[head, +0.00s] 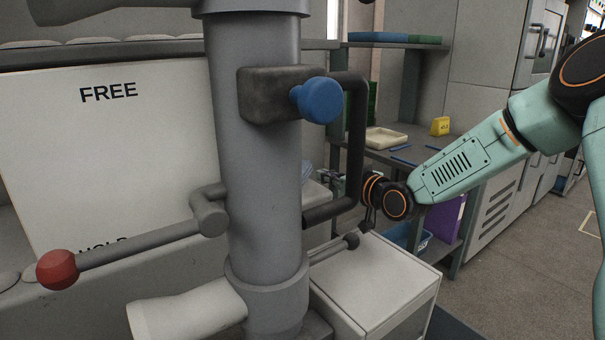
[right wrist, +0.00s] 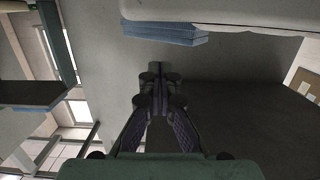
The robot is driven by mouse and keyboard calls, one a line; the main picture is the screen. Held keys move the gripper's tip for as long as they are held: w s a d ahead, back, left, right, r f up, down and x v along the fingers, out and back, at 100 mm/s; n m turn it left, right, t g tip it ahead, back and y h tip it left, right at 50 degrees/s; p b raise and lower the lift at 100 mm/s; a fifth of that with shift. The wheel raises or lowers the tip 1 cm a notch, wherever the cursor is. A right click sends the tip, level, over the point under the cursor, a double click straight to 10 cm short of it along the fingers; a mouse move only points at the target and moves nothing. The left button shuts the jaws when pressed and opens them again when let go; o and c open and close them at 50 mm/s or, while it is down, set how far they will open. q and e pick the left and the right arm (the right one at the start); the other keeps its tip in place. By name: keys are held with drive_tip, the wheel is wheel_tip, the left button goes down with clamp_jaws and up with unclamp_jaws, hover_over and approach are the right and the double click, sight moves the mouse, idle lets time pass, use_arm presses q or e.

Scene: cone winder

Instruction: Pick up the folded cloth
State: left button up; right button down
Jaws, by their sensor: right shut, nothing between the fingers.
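A blue, layered flat stack, apparently the folded cloth (right wrist: 165,34), shows at the top of the right wrist view, against the edge of a pale surface. In the head view only a small light-blue patch (head: 307,172) shows behind the grey column, and I cannot tell whether it is the same cloth. My left gripper does not show.
A thick grey column (head: 258,150) with a black bar handle (head: 355,140), a blue knob (head: 318,100) and a red-ended lever (head: 57,269) fills the middle. A white box (head: 375,285) stands right of it. Behind are shelves with a cream tray (head: 386,138). Floor is clear at right.

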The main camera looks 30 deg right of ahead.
drive_tip(key=w+b, duration=0.1)
drive_tip(key=w, duration=0.2)
drive_tip(key=w+a, duration=0.1)
drive_tip(key=w, duration=0.2)
drive_tip(key=w+b, duration=0.1)
drive_tip(key=w, duration=0.2)
drive_tip(key=shift+a+f+b, duration=0.15)
drive_tip(key=shift+a+b, duration=0.2)
drive_tip(key=shift+w+f, duration=0.1)
drive_tip(key=shift+w, duration=0.15)
drive_tip(key=shift+s+f+b, duration=0.1)
drive_tip(key=shift+f+b, duration=0.15)
drive_tip(key=shift+b, duration=0.2)
drive_tip(key=shift+s+d+f, duration=0.1)
drive_tip(key=shift+s+f, duration=0.05)
drive_tip(key=shift+f, duration=0.15)
